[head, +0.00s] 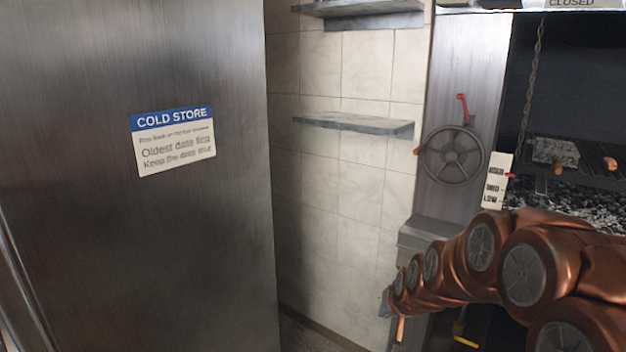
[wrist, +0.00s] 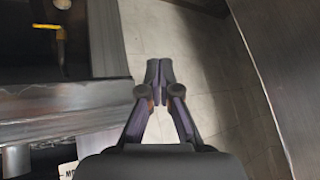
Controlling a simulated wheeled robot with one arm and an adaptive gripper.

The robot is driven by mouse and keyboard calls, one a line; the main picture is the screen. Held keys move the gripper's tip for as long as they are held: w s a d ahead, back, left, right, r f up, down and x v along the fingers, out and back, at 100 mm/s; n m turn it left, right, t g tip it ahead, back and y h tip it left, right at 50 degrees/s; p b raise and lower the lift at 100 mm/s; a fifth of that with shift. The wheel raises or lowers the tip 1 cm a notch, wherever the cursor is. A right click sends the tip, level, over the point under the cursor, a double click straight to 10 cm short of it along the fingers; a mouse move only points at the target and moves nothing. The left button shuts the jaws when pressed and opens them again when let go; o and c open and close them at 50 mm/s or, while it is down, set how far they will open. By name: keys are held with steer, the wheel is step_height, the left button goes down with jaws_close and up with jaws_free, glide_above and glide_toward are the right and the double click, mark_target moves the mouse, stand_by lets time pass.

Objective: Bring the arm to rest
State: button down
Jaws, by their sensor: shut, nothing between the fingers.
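My copper-coloured arm reaches in from the lower right of the head view, in front of the grill. My gripper (wrist: 160,72) shows in the wrist view with its dark fingertips together and nothing between them. It hangs over pale floor tiles. In the head view only a small part of the arm's end shows at the lower middle, and the fingertips cannot be made out there.
A steel cold store door (head: 80,230) with a sign (head: 174,140) fills the left. Grey shelves (head: 355,124) hang on the tiled wall. A handwheel (head: 453,155) and a height scale (head: 495,181) are beside the ember bed (head: 575,210). Tiled floor (wrist: 215,80) lies clear below the gripper.

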steer(key=s+r+g+p, duration=0.3)
steer(key=s+r, duration=0.2)
steer(key=s, duration=0.8)
steer(key=s+r+n+g+p, duration=0.1)
steer(key=s+r+g+p, duration=0.2)
steer(key=s, duration=1.1)
steer(key=s+r+n+g+h+p, duration=0.1)
steer(key=s+r+g+p, duration=0.2)
steer(key=s, duration=1.1)
step_height(320, 180, up, 5)
steer(key=shift+d+r+p, duration=0.2)
steer(key=shift+d+p, duration=0.2)
steer(key=shift+p, duration=0.6)
